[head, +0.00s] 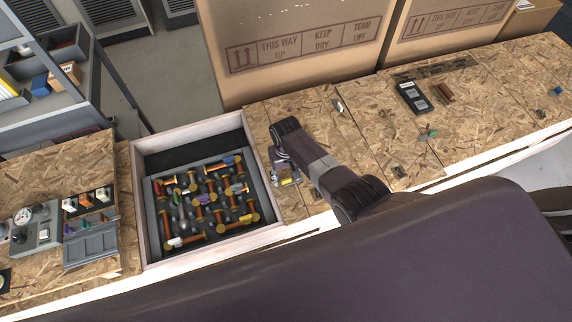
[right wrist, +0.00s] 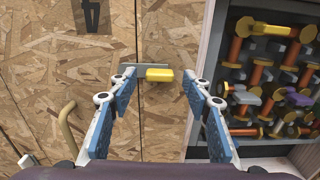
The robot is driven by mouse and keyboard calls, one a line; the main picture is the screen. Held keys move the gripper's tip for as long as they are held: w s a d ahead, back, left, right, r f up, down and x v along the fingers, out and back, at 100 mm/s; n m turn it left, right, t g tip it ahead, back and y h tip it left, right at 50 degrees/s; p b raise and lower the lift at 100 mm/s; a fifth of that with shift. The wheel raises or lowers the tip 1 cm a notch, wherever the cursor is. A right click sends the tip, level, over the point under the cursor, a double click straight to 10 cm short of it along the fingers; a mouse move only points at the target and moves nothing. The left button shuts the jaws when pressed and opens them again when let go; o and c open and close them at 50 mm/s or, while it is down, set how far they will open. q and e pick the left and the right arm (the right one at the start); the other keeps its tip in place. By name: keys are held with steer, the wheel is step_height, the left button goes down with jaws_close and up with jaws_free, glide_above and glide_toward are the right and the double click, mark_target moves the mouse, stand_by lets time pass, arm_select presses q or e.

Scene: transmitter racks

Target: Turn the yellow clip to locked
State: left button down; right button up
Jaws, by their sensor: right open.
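A small yellow piece (right wrist: 158,75) with a grey metal plate behind it lies on the chipboard. It sits between the spread fingertips of my right gripper (right wrist: 157,79), with a gap on each side. In the head view the yellow piece (head: 290,182) shows just below my right gripper (head: 284,172), beside the framed box. My right gripper is open and holds nothing. Another yellow clip (head: 246,218) sits on the brass and orange fittings inside the box; one also shows at the top right of the right wrist view (right wrist: 266,28). My left gripper is out of view.
The framed box (head: 138,205) has pale raised walls, left of my right gripper. Large cartons (head: 300,55) stand behind the bench. A gauge unit (head: 38,228) is at far left. A dark handheld device (head: 413,97) lies on the right boards. A tan hook (right wrist: 68,125) is near my fingers.

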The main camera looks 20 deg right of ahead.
mark_target(286, 179)
step_height(286, 179, up, 11)
steer(key=shift+f, duration=0.15)
stand_by(0.4)
stand_by(0.4)
